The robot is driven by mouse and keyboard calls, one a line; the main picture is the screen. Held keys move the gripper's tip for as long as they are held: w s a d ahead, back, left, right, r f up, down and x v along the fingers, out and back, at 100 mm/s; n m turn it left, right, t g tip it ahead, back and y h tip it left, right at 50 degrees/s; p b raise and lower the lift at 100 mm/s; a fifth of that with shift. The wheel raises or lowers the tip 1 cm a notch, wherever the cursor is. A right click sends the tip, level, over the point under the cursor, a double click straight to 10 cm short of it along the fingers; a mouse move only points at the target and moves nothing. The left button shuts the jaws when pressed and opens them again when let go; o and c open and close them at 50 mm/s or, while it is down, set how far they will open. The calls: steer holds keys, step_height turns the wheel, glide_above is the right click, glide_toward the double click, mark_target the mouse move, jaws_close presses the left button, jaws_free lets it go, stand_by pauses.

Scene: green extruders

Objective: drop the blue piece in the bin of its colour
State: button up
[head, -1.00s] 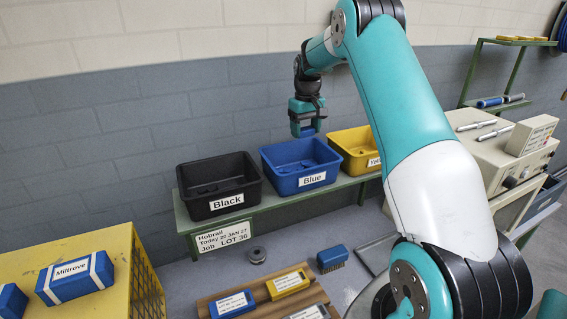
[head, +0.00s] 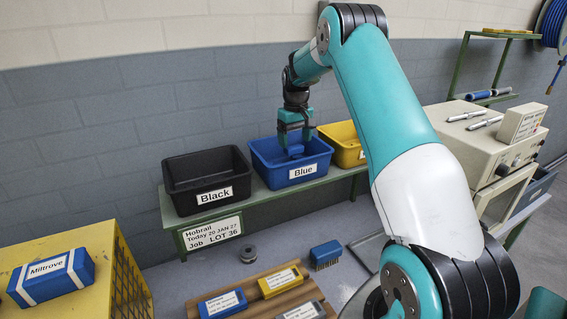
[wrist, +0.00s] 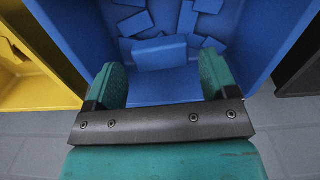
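The blue piece (head: 296,150) shows just below my gripper's fingertips, inside the blue bin (head: 263,163) labelled "Blue". In the wrist view the blue piece (wrist: 160,53) lies beyond the fingertips, with a gap to the finger on each side. I cannot tell whether it is falling or resting on the other pieces. My gripper (head: 295,138) is open and points down over the bin; its two teal fingers (wrist: 163,82) stand apart in the wrist view. Several other blue pieces (wrist: 135,22) lie on the bin floor.
The black bin (head: 177,197) stands left of the blue bin, the yellow bin (head: 345,154) right, all on a green bench (head: 262,203).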

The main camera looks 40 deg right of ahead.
steer(key=shift+o, duration=0.8)
step_height(320, 180, up, 17)
steer(key=b, duration=0.3)
steer(key=shift+r+b, duration=0.2)
steer(key=shift+b, duration=0.1)
